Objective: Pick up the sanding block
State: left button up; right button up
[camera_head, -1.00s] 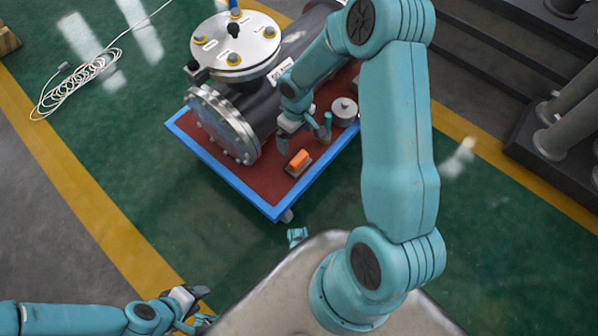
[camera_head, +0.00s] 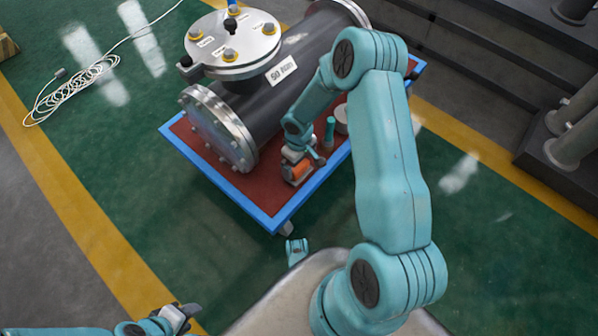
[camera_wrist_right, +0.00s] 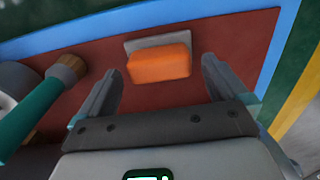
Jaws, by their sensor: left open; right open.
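The sanding block (camera_head: 298,172) is a small orange block on a grey base. It lies on the red top of the blue-edged cart, near its front edge. In the right wrist view the sanding block (camera_wrist_right: 160,64) lies ahead of my right gripper (camera_wrist_right: 160,82), roughly between the lines of its two fingers. The fingers are apart and nothing is held. In the head view my right gripper (camera_head: 302,162) is right at the block and partly covers it; I cannot tell whether it touches. My left gripper (camera_head: 184,314) is at the lower left, over the floor, away from the cart.
A dark flanged shell (camera_head: 262,100) fills most of the cart (camera_head: 222,185). A teal-handled tool (camera_wrist_right: 30,115) and a grey round part (camera_head: 342,118) stand close beside my right gripper. A coiled white cable (camera_head: 82,84) lies on the green floor.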

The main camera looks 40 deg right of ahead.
notch_tip(320, 180, down, 3)
jog(key=shift+b, duration=0.4)
pick_arm(q)
jog(key=shift+w+a+f, duration=0.1)
jog(key=shift+w+f, duration=0.4)
jog(key=shift+f, duration=0.2)
pick_arm(e)
jog(key=shift+r, duration=0.1)
jog(key=c, duration=1)
jog(key=shift+o, duration=0.2)
jog(key=shift+r, duration=0.1)
pick_arm(q)
notch_tip(320, 180, up, 8)
jog(key=s+d+p, duration=0.1)
jog(key=s+p, duration=0.1)
jog(key=p, duration=0.6)
jog(key=shift+s+d+f+m+g, duration=0.2)
jog(key=shift+d+f+m+g, duration=0.05)
jog(key=shift+m+g, duration=0.05)
pick_arm(e)
notch_tip(320, 180, up, 20)
